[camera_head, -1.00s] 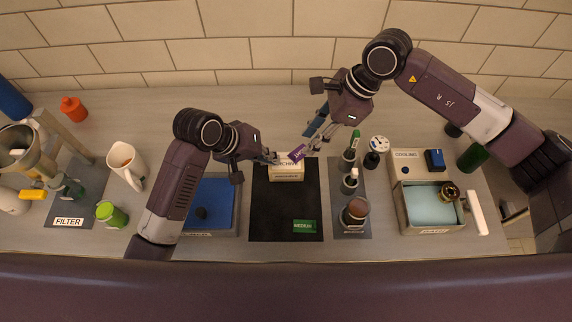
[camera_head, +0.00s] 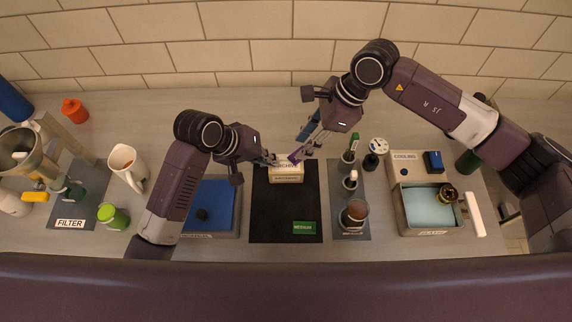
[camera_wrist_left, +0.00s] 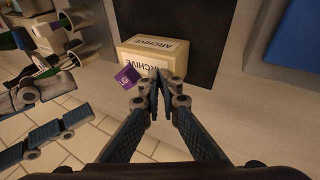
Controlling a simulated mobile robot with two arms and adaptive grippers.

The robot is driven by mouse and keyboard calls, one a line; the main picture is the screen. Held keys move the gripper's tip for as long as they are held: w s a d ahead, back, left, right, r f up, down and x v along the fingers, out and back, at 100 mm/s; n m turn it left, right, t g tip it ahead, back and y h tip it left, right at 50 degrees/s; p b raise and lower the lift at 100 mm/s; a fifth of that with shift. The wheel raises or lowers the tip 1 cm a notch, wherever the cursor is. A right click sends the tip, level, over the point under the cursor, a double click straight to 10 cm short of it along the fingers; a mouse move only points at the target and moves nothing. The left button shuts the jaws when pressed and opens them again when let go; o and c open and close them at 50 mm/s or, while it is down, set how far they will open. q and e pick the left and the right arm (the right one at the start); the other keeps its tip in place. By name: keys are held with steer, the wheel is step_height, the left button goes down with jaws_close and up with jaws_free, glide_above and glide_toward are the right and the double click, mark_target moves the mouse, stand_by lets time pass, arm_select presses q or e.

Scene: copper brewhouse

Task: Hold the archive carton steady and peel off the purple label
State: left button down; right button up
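The archive carton (camera_head: 287,172) is a small cream box with ARCHIVE lettering at the back of the black mat; the left wrist view shows it upright (camera_wrist_left: 152,55). The purple label (camera_head: 294,158) is at the carton's back edge. In the left wrist view the label (camera_wrist_left: 127,77) projects past a corner; how much still sticks is unclear. My left gripper (camera_head: 273,160) has its fingertips together against or just beside the carton (camera_wrist_left: 157,85); exact contact is unclear. My right gripper (camera_head: 305,143) is behind the label, its fingers spread and apparently apart from it.
The black mat (camera_head: 270,215) bears a green tag (camera_head: 304,228). A blue tray (camera_head: 218,205) lies left, under my left arm. Right are a strip with bottles (camera_head: 351,180) and a box with a pale blue inside (camera_head: 428,207). The tiled wall (camera_head: 250,55) closes the back.

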arm_select(q)
steer(key=shift+w+r+p, duration=0.1)
steer(key=shift+r+p, duration=2.25)
steer(key=shift+p, duration=0.1)
steer(key=v, duration=1.2)
steer(key=shift+f, duration=0.15)
